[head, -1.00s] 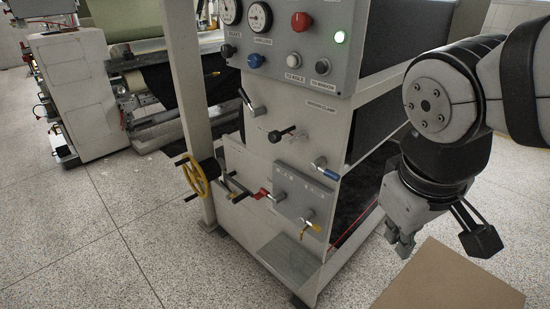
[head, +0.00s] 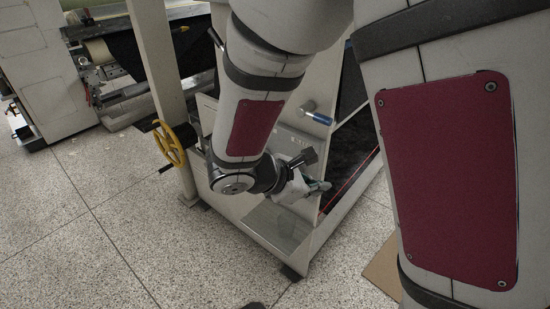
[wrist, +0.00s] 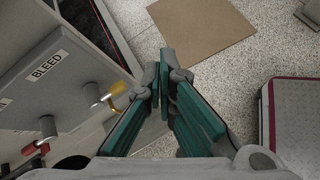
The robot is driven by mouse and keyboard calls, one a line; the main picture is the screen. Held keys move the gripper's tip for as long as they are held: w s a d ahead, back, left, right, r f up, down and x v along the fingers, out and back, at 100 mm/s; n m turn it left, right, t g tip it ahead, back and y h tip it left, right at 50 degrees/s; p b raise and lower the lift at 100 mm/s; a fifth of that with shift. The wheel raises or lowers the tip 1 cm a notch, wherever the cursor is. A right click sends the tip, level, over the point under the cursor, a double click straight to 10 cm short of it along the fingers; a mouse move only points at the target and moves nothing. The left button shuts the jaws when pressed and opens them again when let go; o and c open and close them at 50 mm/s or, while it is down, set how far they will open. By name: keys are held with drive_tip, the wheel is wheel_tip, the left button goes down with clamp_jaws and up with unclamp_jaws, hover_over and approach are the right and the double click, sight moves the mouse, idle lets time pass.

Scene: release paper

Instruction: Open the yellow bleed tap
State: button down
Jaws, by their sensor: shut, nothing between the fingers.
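The yellow bleed tap (wrist: 118,89) shows in the wrist view on a metal stem on a grey panel, beside the label "BLEED" (wrist: 48,65). I cannot tell whether a finger touches the lever. In the head view my gripper (head: 318,186) is low at the machine's panel, and my arm hides the yellow tap.
A red-handled tap (wrist: 30,148) sits on the same panel, lower left in the wrist view. A blue-handled lever (head: 320,118) projects above my gripper. A yellow handwheel (head: 170,145) stands left of my arm. A brown board (wrist: 202,27) lies on the open floor.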

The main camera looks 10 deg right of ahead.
drive_tip(key=w+a+f+n+t+b, duration=0.1)
drive_tip(key=w+a+f+n+b, duration=0.1)
drive_tip(key=f, duration=0.5)
drive_tip(key=w+a+f+n+t+b, duration=0.2)
drive_tip(key=w+a+f+n, duration=0.1)
drive_tip(key=a+f+n, duration=0.2)
wheel_tip(320, 180, down, 2)
drive_tip(key=shift+a+f+t, duration=0.1)
drive_tip(key=shift+a+t, duration=0.15)
drive_tip(key=shift+t, duration=0.05)
drive_tip(key=shift+w+y, duration=0.1)
drive_tip(key=shift+y, duration=0.2)
drive_tip(key=b+x, duration=0.3)
drive_tip(key=x, duration=0.7)
drive_tip(key=r, duration=0.4)
drive_tip(key=shift+w+d, duration=0.2)
drive_tip(key=shift+d, duration=0.2)
